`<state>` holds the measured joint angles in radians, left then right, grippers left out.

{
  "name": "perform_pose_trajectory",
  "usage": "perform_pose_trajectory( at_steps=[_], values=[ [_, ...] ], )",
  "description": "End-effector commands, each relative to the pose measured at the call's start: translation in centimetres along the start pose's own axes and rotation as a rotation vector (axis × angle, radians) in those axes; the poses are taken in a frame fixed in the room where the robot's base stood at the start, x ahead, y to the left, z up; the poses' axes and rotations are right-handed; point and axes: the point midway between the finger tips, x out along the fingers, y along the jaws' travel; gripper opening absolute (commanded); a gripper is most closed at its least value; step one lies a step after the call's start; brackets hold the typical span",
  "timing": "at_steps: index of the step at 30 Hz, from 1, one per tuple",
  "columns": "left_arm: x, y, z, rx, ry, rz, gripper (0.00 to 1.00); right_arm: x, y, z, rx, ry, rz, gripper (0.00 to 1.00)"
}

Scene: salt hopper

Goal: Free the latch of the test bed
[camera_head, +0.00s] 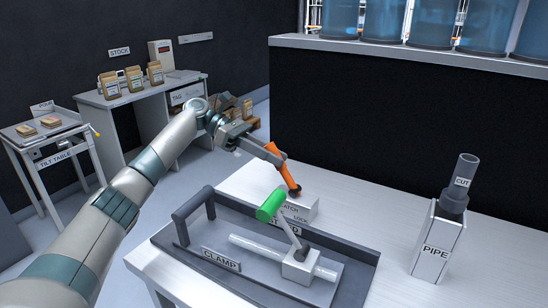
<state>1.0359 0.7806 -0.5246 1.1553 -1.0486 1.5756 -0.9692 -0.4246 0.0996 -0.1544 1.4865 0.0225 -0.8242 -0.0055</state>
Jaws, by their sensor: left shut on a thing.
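The latch is a pale block (306,208) on the table behind the test bed, with an orange lever (286,172) standing tilted from its top. Its label is partly covered; "LOCK" can be read at its right. My left gripper (278,157) reaches in from the left and is shut on the upper part of the orange lever. The test bed is a dark grey tray (358,284) with a handle at its left end. In it stands a clamp (298,265) with a green-tipped lever (270,205), which hides part of the latch block and bed label. My right gripper is out of view.
A block marked PIPE (435,250) holds a dark tube marked CUT (463,172) at the right. A black panel with a ledge (400,52) rises behind the table. A stock desk (150,95) and tilt table (45,128) stand far left.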

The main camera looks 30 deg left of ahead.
Motion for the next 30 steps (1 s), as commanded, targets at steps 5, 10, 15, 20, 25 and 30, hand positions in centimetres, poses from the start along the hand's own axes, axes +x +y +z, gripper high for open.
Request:
perform_pose_trajectory(
  at_steps=[5, 10, 15, 20, 25, 30],
  values=[
    [-0.1, 0.0, 0.1, -0.002, -0.003, 0.002, 0.00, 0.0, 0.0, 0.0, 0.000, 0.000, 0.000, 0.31],
    [-0.1, 0.0, 0.0, -0.003, -0.002, 0.002, 0.41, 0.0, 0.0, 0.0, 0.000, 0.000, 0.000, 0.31],
    [-0.1, 0.0, 0.0, -0.002, -0.001, 0.001, 0.41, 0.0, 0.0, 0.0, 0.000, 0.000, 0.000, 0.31],
    [-0.1, 0.0, 0.0, -0.002, 0.000, 0.000, 0.41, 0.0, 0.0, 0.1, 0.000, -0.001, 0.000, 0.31],
    [-0.9, 0.1, -0.1, -0.002, 0.000, 0.002, 0.41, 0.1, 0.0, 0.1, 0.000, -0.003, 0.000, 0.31],
    [-2.7, 0.1, -0.1, -0.002, 0.000, 0.003, 0.41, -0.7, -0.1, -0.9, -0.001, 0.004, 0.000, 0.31]
  ],
)
